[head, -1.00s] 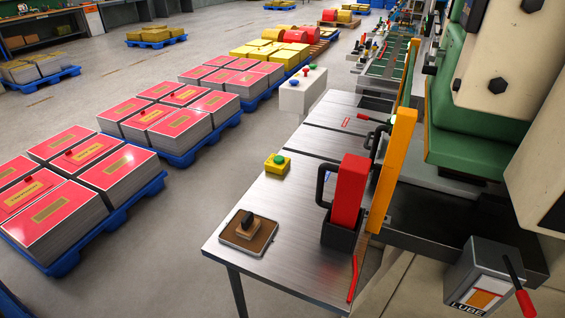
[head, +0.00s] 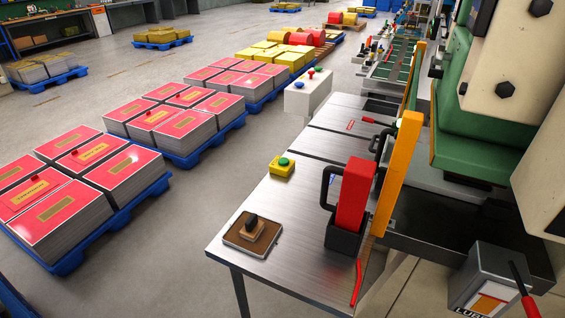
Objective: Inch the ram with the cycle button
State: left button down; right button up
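A yellow box with a green push button (head: 282,165) sits on the near steel table, towards its left edge. A white pedestal (head: 307,96) behind the table carries a blue, a red and a green button on top. I cannot tell from labels which is the cycle button. The green and cream press (head: 482,130) stands at the right; its upper part is cut off by the frame. The ram cannot be clearly made out. Neither of my grippers shows in the head view.
On the steel table (head: 300,220) stand a red block in a dark holder (head: 354,196), a stamp on a tray (head: 252,232) and a red bar (head: 357,283). A grey lube box (head: 488,278) is at lower right. Pallets of red-topped stacks (head: 100,180) stand left; floor between is clear.

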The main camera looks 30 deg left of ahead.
aim_at(284, 161)
jog(key=k, duration=1.35)
jog(key=u, duration=0.65)
jog(key=i, duration=1.75)
jog(key=z, duration=0.6)
